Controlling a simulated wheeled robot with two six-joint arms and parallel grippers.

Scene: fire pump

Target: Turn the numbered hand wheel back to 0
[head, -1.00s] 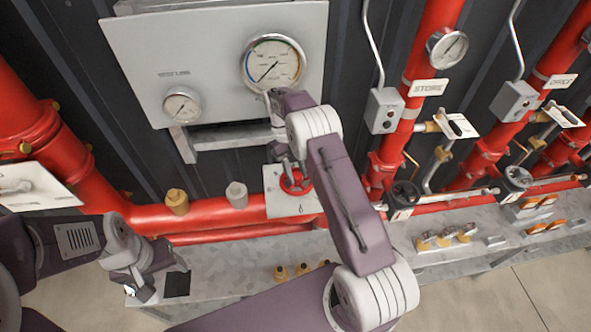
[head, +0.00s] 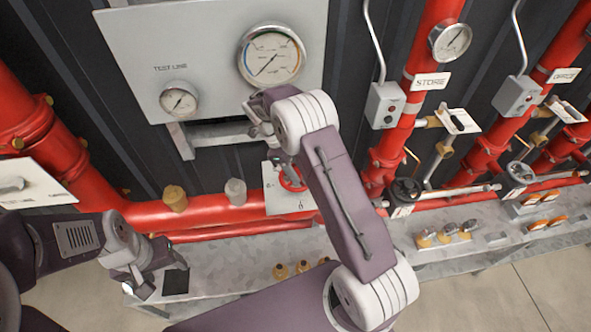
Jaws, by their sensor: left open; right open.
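The red hand wheel (head: 292,183) sits on a pale plate (head: 285,205) on the red pipe, in the middle of the head view. Small dark marks show on the plate, too small to read surely. My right gripper (head: 284,170) is open and points down at the wheel from above. Its fingers overlap the wheel's upper left part in the view; I cannot tell whether they touch it. My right wrist and forearm hide part of the wheel's right side. My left gripper (head: 138,289) is open and empty at lower left, over the bench, away from the wheel.
A panel with a large gauge (head: 270,57) and a small gauge (head: 179,100) is behind my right wrist. Brass (head: 175,198) and grey (head: 235,191) caps stand on the pipe left of the wheel. A grey bench (head: 220,262) with small fittings runs below.

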